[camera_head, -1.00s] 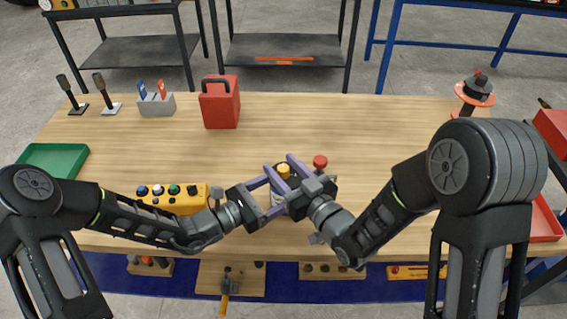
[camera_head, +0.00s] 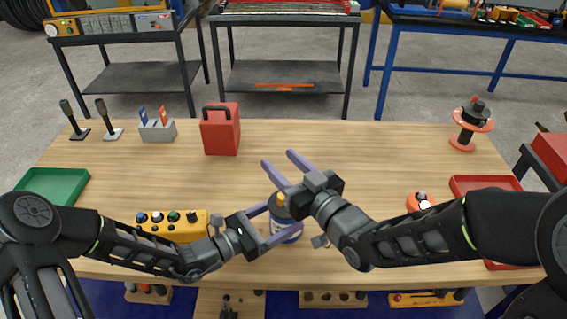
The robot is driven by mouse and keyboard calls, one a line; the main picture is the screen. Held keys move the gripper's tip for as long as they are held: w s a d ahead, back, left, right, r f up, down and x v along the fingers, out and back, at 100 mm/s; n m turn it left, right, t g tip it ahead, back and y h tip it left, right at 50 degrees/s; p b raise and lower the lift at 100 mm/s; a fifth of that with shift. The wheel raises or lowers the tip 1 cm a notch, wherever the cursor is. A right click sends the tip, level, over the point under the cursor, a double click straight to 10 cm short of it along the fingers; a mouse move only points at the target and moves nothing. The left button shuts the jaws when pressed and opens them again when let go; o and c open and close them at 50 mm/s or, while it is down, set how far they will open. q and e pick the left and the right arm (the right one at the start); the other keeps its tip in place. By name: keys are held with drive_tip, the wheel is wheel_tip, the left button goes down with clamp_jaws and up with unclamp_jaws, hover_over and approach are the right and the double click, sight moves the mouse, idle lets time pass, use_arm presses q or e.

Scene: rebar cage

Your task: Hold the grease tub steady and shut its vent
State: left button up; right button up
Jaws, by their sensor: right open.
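The grease tub (camera_head: 288,233) stands upright near the table's front edge, dark blue with a pale label. Its yellow-orange vent cap (camera_head: 281,199) shows on top, between the grippers. My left gripper (camera_head: 285,217) has one finger in front of the tub and one behind it, and looks shut on its side. My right gripper (camera_head: 278,160) is open and empty, its fingers pointing to the upper left. It is above the tub, its palm covering the area just right of the cap. Whether the vent is open or shut is too small to tell.
A yellow box with several knobs (camera_head: 172,226) lies left of the tub. A red case (camera_head: 221,131), a grey holder (camera_head: 158,132) and a red-and-black spool stand (camera_head: 471,124) stand farther back. A green tray (camera_head: 57,186) and red tray (camera_head: 486,184) flank the table. The middle back is clear.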

use_arm(q)
drive_tip(key=o, duration=2.2)
drive_tip(key=shift+c, duration=0.2)
drive_tip(key=shift+a, duration=0.1)
drive_tip(key=v, duration=1.2)
